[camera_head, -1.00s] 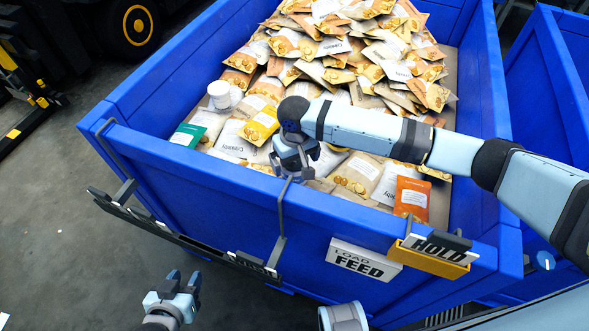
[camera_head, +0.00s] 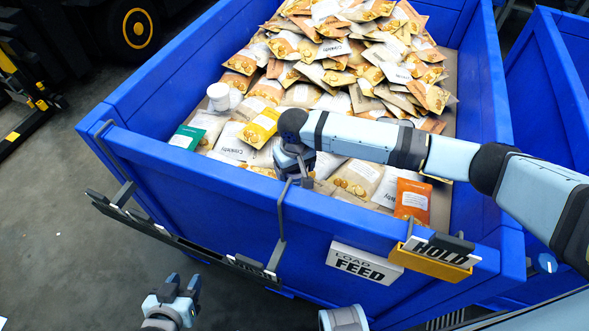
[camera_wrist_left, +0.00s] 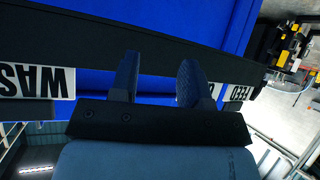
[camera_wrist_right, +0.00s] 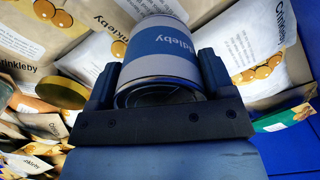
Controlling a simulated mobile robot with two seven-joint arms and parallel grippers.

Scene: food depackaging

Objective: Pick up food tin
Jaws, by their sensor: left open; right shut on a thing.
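A food tin (camera_wrist_right: 160,50) with a white and blue label and a metal rim sits between the fingers of my right gripper (camera_wrist_right: 158,75) in the right wrist view. The right gripper is shut on it. In the head view the right gripper (camera_head: 292,165) is inside the blue bin near its front wall, and the tin there is mostly hidden by the gripper. My left gripper (camera_head: 182,284) is open and empty, outside the bin at the lower left. Its two fingers (camera_wrist_left: 160,78) also show apart in the left wrist view.
The blue bin (camera_head: 215,190) holds a heap of food pouches (camera_head: 345,50). A white container (camera_head: 219,97) lies among them at the left.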

